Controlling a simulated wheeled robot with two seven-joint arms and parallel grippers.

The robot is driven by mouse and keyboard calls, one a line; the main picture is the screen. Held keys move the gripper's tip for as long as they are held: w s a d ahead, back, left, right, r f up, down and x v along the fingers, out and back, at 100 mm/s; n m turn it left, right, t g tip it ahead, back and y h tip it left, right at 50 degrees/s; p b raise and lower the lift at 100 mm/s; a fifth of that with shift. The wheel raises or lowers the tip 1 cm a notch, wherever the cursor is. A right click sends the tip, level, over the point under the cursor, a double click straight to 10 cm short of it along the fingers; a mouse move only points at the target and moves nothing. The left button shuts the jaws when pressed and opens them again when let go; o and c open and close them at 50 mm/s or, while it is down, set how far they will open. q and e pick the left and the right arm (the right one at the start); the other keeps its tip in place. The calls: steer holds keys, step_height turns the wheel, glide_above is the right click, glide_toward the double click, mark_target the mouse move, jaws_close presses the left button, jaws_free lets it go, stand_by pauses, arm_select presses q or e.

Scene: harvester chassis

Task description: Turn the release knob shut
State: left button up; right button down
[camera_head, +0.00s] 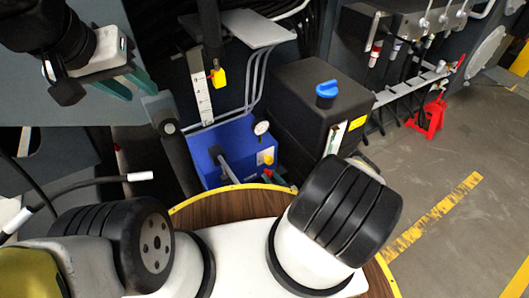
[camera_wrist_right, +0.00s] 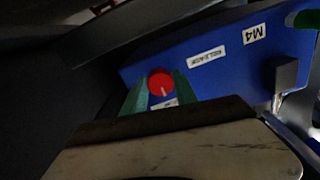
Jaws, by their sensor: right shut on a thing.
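The round red knob (camera_wrist_right: 161,84) with a white mark sits on the face of a blue box (camera_wrist_right: 225,65) in the right wrist view. The green fingers of my right gripper (camera_wrist_right: 160,90) stand on either side of it and are shut on it. The lower part of the knob area is partly covered by my gripper body. The blue box (camera_head: 215,135) also shows in the head view, where I cannot make out my right gripper. My left gripper (camera_head: 126,84), with teal fingers apart, is empty at the upper left, away from the blue box.
A black box (camera_head: 305,105) with a blue knob (camera_head: 327,89) stands right of the blue box. A pressure gauge (camera_head: 261,128) and grey pipes stand close by. A red jack stand (camera_head: 428,118) is on the floor. The floor at right is open.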

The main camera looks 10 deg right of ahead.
steer(key=shift+s+f, duration=0.1)
stand_by(0.3)
steer(key=c, duration=1)
jaws_free()
steer(key=shift+o, duration=0.2)
steer(key=shift+d, duration=0.1)
steer(key=v, duration=0.7)
steer(key=shift+s, duration=0.35)
